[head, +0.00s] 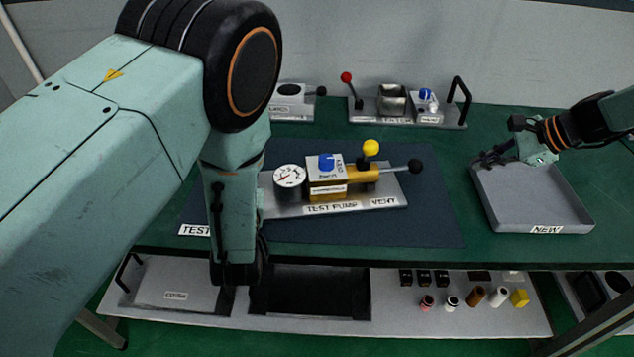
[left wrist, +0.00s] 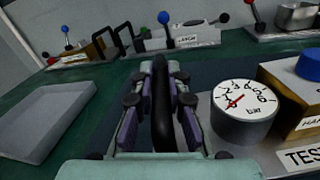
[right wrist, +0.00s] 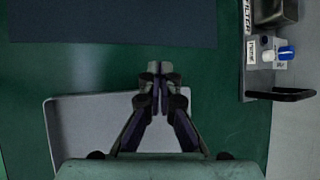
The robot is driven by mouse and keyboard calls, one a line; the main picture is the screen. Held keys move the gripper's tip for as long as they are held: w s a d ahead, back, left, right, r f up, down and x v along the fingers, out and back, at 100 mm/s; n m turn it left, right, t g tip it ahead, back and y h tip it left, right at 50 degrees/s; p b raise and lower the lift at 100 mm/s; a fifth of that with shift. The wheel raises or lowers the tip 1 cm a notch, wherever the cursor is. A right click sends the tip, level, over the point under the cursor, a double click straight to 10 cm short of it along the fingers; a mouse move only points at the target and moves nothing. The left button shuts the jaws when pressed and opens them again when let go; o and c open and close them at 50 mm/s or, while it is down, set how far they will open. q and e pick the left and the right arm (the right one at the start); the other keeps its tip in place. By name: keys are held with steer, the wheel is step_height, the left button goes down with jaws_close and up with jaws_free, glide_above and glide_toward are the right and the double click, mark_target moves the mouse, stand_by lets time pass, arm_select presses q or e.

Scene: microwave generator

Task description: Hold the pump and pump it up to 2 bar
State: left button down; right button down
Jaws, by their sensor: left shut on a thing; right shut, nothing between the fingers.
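The test pump (head: 328,190) stands on a metal plate on the dark mat, with a blue knob, a yellow knob (head: 371,147) and a black-knobbed lever (head: 415,166). Its round gauge (head: 289,183) also shows in the left wrist view (left wrist: 243,108), with a red needle pointing to the lower left; I cannot read an exact value. My left gripper (left wrist: 160,85) is shut on a black upright handle (left wrist: 162,118) beside the gauge; my arm hides this in the head view. My right gripper (head: 487,158) is shut and empty above the far left part of the grey tray.
The grey tray (head: 540,200) labelled NEW is empty on the right. Metal fixtures with levers and knobs (head: 400,106) stand at the back. A lower shelf (head: 390,318) in front carries several small parts. Green table is bare between mat and tray.

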step_height(320, 180, up, 4)
steer(key=s+a+m+y, duration=0.1)
steer(key=a+y, duration=0.1)
steer(key=y, duration=0.2)
steer(key=shift+s+d+f+x, duration=0.15)
steer(key=shift+f+x, duration=0.15)
steer(key=shift+x, duration=1.45)
steer(key=shift+s+d+f+x, duration=0.15)
steer(key=shift+f+x, duration=0.15)
steer(key=shift+x, duration=1.4)
steer(key=shift+d+f+x, duration=0.15)
steer(key=shift+f+x, duration=0.1)
steer(key=shift+x, duration=1.5)
